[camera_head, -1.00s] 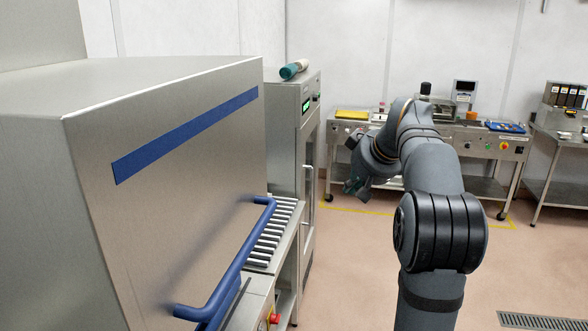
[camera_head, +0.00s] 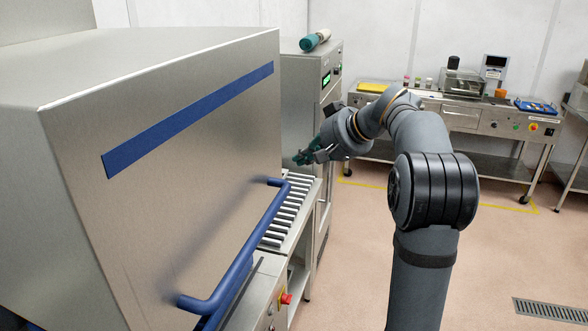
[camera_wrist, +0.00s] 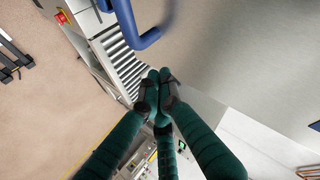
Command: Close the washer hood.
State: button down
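The washer hood (camera_head: 190,150) is a large brushed-steel box filling the left of the head view, with a blue stripe across its front. Its blue bar handle (camera_head: 236,262) runs along the lower front. The hood's lower edge is mostly out of view, so I cannot tell how far it stands open. My gripper (camera_head: 304,156) has teal fingers and is in the air beyond the handle's far end, apart from it. In the wrist view the fingertips (camera_wrist: 159,84) are drawn together with nothing between them. The handle (camera_wrist: 132,25) shows above them, beside the steel hood panel (camera_wrist: 235,50).
A roller conveyor (camera_head: 287,213) runs beyond the hood, below my gripper. A red button (camera_head: 286,298) is near the handle.

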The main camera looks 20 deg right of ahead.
jog(key=shift+w+a+f, duration=0.1)
jog(key=shift+a+f, duration=0.25)
jog(key=shift+f, duration=0.35)
jog(key=shift+w+a+f, duration=0.1)
jog(key=shift+a+f, duration=0.3)
jog(key=shift+f, duration=0.35)
jog(key=shift+w+a+f, duration=0.1)
jog(key=shift+a+f, duration=0.25)
jog(key=shift+f, duration=0.35)
notch_tip(320, 180, down, 29)
jog(key=b, duration=3.2)
jog(key=shift+a+b, duration=0.2)
jog(key=shift+b, duration=0.1)
jog(key=shift+s+d, duration=0.1)
jog(key=shift+d, duration=0.1)
jog(key=shift+r, duration=0.1)
